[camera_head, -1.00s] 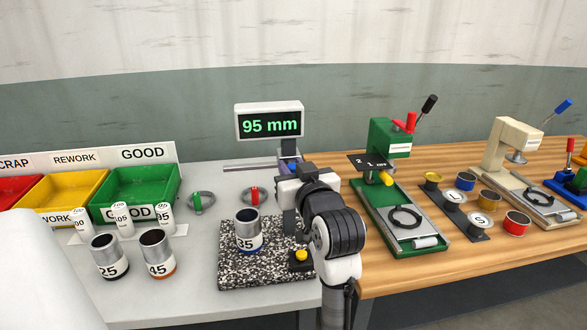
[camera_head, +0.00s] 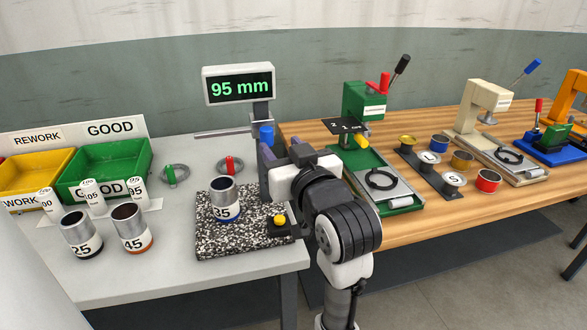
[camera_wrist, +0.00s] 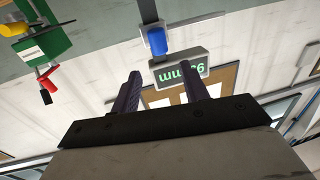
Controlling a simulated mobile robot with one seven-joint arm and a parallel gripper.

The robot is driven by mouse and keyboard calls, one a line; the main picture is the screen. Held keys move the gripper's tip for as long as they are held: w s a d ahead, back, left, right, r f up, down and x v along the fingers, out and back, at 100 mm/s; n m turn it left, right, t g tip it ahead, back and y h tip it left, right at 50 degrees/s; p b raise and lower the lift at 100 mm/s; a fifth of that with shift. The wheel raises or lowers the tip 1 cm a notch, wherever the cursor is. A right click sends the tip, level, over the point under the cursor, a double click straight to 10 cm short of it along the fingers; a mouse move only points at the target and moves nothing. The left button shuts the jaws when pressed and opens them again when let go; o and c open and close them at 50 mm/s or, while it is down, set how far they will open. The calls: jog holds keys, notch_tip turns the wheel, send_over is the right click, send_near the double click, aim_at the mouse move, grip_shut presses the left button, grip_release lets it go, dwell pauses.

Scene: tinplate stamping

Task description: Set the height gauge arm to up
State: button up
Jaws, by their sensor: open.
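The height gauge stands at the back of a speckled granite plate (camera_head: 245,243), with a dark column and a display (camera_head: 239,85) reading 95 mm. A thin grey bar (camera_head: 222,133) reaches left from the column at mid height. A blue grip (camera_head: 266,134) sits by the column; it also shows in the wrist view (camera_wrist: 157,41), beyond my fingertips. My gripper (camera_head: 281,148) is open and empty, just in front of the column near the blue grip. In the wrist view my two fingers (camera_wrist: 160,72) stand apart, with nothing between them. My gripper hides the lower column.
A can marked 35 (camera_head: 223,200) stands on the plate, near a yellow button (camera_head: 279,220). Cans 25 (camera_head: 80,234) and 45 (camera_head: 131,229) stand left. A green press (camera_head: 366,112) stands right. Green (camera_head: 105,170) and yellow bins line the back left.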

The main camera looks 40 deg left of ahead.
jog(key=b+v, duration=0.4)
jog(key=b, duration=0.2)
jog(key=shift+s+d+f+b, duration=0.1)
jog(key=shift+s+d+b, duration=0.05)
jog(key=shift+d+b, duration=0.2)
jog(key=shift+a, duration=0.1)
